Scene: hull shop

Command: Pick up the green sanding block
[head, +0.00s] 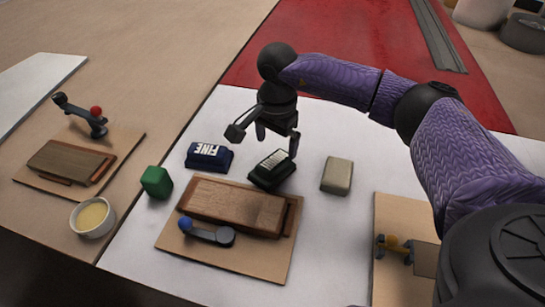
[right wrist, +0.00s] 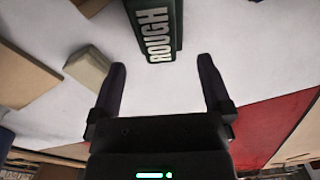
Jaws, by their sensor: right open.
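The green sanding block (head: 272,173) is dark green with a pale label and lies on the white sheet, behind the wooden piece. The right wrist view shows the block (right wrist: 158,12) with the word ROUGH on it, at the top middle. My right gripper (head: 266,138) is open and empty, pointing down above the block. In the right wrist view its fingertips (right wrist: 162,66) are spread wide, with the block's near end just beyond and between them. The fingers appear apart from the block. My left gripper is not in view.
A blue block marked FINE (head: 209,157) lies left of the green one and a beige block (head: 337,175) lies right. A green cube (head: 157,182), a bowl (head: 92,217) and a wooden piece with a clamp on a board (head: 180,242) are nearer. Red surface (head: 335,35) lies behind.

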